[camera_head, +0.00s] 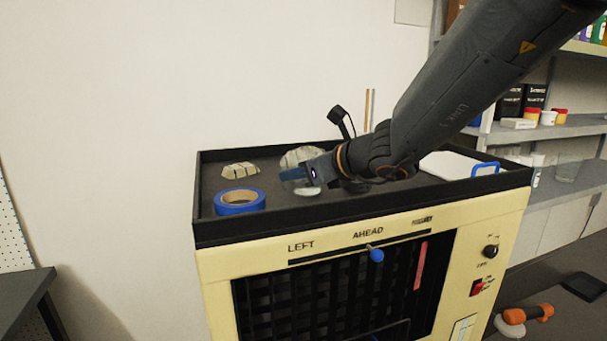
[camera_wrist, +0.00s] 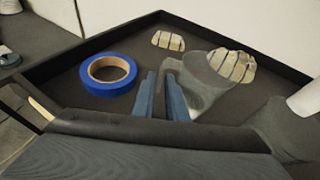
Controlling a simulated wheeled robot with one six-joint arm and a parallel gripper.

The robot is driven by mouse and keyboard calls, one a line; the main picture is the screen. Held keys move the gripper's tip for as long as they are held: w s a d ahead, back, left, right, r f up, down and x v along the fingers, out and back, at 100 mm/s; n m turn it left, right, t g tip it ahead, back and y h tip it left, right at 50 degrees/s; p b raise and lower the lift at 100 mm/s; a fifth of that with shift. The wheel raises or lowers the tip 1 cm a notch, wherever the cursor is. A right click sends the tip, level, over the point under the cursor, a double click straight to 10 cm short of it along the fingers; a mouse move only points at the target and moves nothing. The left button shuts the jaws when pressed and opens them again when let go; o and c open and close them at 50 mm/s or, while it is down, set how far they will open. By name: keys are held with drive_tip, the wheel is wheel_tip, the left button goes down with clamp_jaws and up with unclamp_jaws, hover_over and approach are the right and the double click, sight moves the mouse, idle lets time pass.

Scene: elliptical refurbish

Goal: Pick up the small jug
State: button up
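The small jug (camera_wrist: 208,88) looks grey and see-through. In the wrist view it is on the black tray, just right of my fingertips, with its handle at their tips. My gripper (camera_wrist: 161,75) has two blue fingers with a narrow gap between them, and part of the handle seems to lie in that gap. Whether the fingers press on it is not clear. In the head view my gripper (camera_head: 290,174) is low over the tray (camera_head: 216,172), and the jug is mostly hidden or too faint to make out.
A blue tape roll (camera_wrist: 108,75) lies left of my gripper. A small pale ribbed piece (camera_wrist: 168,41) and a larger one (camera_wrist: 233,66) lie behind. A white cylindrical thing (camera_wrist: 305,99) is at the right. The tray has a raised black rim.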

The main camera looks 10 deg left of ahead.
sight(285, 187)
drive_tip(key=x, duration=0.4)
drive_tip(key=shift+s+d+f, duration=0.1)
clamp_jaws()
drive_tip(key=shift+r, duration=0.2)
